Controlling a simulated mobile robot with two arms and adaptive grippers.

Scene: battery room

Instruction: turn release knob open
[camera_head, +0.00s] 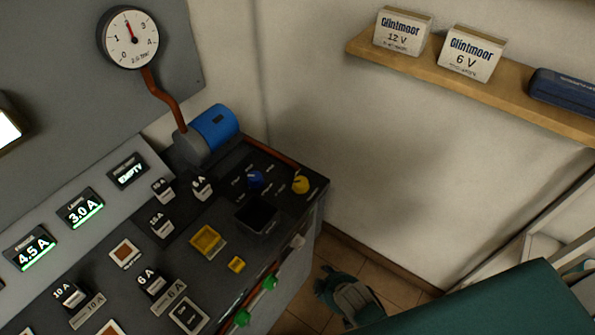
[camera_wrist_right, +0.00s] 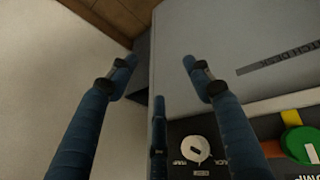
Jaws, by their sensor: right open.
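A white round knob (camera_wrist_right: 198,150) with a dark slot sits on a dark front panel in the right wrist view, with small white lettering on both sides. In the head view a pale knob (camera_head: 297,241) shows on the desk's front face. I cannot read which knob is the release knob. A blue knob (camera_head: 255,179) and a yellow knob (camera_head: 300,184) stand on the desk top. My right gripper (camera_wrist_right: 159,64) is open and empty, its blue fingers apart near the desk edge, away from the white knob. My left gripper is not in view.
A green knob (camera_wrist_right: 301,146) sits right of the white one. The desk (camera_head: 180,250) carries several blocks, slots and lit displays. A gauge (camera_head: 131,38) hangs above. A shelf (camera_head: 490,85) with boxes is on the wall.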

